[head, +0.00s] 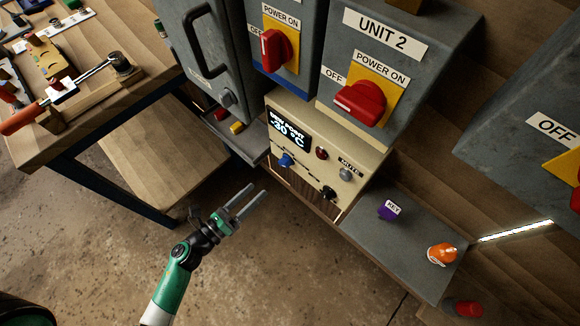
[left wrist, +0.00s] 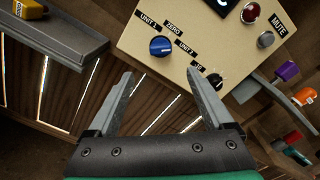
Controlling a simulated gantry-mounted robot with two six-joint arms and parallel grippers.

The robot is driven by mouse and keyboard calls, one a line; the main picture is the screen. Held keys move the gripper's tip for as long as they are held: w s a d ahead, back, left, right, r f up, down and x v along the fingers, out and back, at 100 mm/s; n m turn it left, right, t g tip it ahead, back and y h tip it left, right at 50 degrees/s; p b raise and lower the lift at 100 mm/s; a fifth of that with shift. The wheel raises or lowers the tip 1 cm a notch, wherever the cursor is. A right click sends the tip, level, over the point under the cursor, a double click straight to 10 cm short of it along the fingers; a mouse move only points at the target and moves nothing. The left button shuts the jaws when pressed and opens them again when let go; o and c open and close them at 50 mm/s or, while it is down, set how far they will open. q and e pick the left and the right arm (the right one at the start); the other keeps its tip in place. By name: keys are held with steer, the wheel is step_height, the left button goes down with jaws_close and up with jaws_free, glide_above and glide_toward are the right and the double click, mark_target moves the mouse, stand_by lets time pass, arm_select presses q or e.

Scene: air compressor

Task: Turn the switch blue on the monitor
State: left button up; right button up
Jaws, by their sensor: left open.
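The monitor (head: 322,170) is a cream panel with a dark display reading "DEW POINT -30 °C". Its blue switch (head: 286,160) is a round knob at the panel's lower left. In the left wrist view the blue switch (left wrist: 161,46) lies above and beyond the fingers, with labels "UNIT 1", "ZERO" and "UNIT 2" around it. My left gripper (head: 252,198) is open and empty, below and left of the switch and apart from it. It also shows in the left wrist view (left wrist: 160,95). My right gripper is not in view.
A black knob (head: 328,192), a red button (head: 321,153) and a grey mute button (head: 345,174) share the panel. A grey shelf with a purple key switch (head: 388,211) and orange knob (head: 441,254) is at right. A workbench (head: 130,35) stands at left.

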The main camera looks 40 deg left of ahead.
mark_target(282, 166)
arm_select(q)
steer(key=w+b, duration=0.1)
steer(key=w, duration=1)
steer(key=shift+w+a+r+b, duration=0.15)
steer(key=shift+w+b, duration=0.15)
steer(key=shift+b, duration=0.1)
jaws_close()
